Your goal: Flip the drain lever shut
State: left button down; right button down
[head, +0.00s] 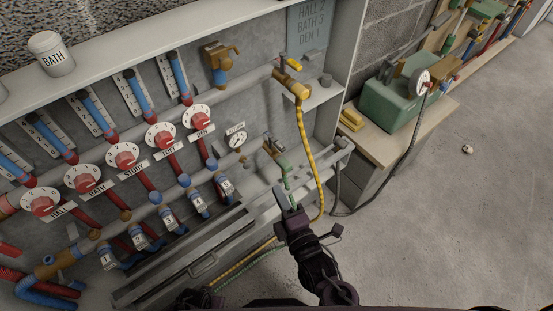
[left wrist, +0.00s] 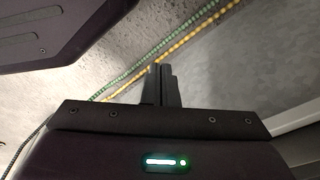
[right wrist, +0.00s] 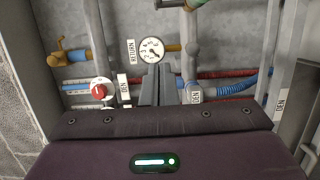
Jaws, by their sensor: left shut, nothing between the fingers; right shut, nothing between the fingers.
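The lower brass valve (head: 272,147), with a green hose (head: 283,168) hanging from it, sits at the right end of the lower pipe. I take it for the drain valve; its lever is too small to tell whether it lies open or shut. The green fitting also shows at the top edge of the right wrist view (right wrist: 194,4). My right gripper (head: 281,194) is shut and empty, below the valve and apart from it in the head view. In the right wrist view its fingers (right wrist: 157,72) point at the return gauge (right wrist: 151,49). My left gripper (left wrist: 160,72) is shut and empty near the floor hoses.
An upper brass valve with a yellow lever (head: 293,63) feeds a yellow hose (head: 302,130). Red dials (head: 161,136) and numbered valves (head: 197,203) line the panel. A grey rail (head: 215,255) runs in front. A green pump box (head: 390,100) stands on a bench at right.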

aim_at(279, 146)
jog(key=shift+w, duration=0.15)
pick_arm(q)
jog(key=shift+w+r+b, duration=0.2)
jog(key=shift+w+b, duration=0.1)
pick_arm(e)
jog(key=w, duration=1.1)
jog(key=shift+w+a, duration=0.2)
pick_arm(q)
jog(key=shift+w+d, duration=0.1)
jog(key=shift+w+r, duration=0.25)
jog(key=shift+w, duration=0.05)
pick_arm(e)
jog(key=shift+w+d+n+g+y, duration=0.1)
jog(key=shift+d+n+g+y, duration=0.3)
jog(key=shift+n+y, duration=0.3)
